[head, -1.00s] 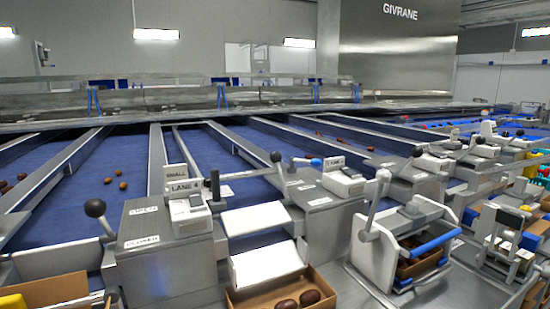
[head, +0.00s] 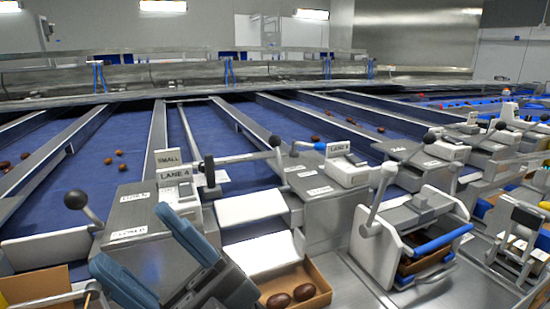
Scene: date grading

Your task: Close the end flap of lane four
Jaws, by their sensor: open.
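A ball-knobbed lever (head: 77,198) leans to the left beside the labels, above a pale upright panel (head: 45,247). Right of the housing, a white flap panel (head: 250,207) slopes above a white chute (head: 262,253). Another black-knobbed lever (head: 275,141) stands upright beyond it, by the LANE 3 housing (head: 325,185). I cannot tell for certain which panel is lane four's flap. My gripper (head: 131,236) is open and empty in front of the lane four housing, its blue-grey fingers apart.
A cardboard box (head: 325,290) with brown dates (head: 290,295) stands below the chute. A white-framed stand with a blue bar (head: 440,242) is at the right. Several dates lie on the blue belts. An open cardboard box (head: 35,285) is at the lower left.

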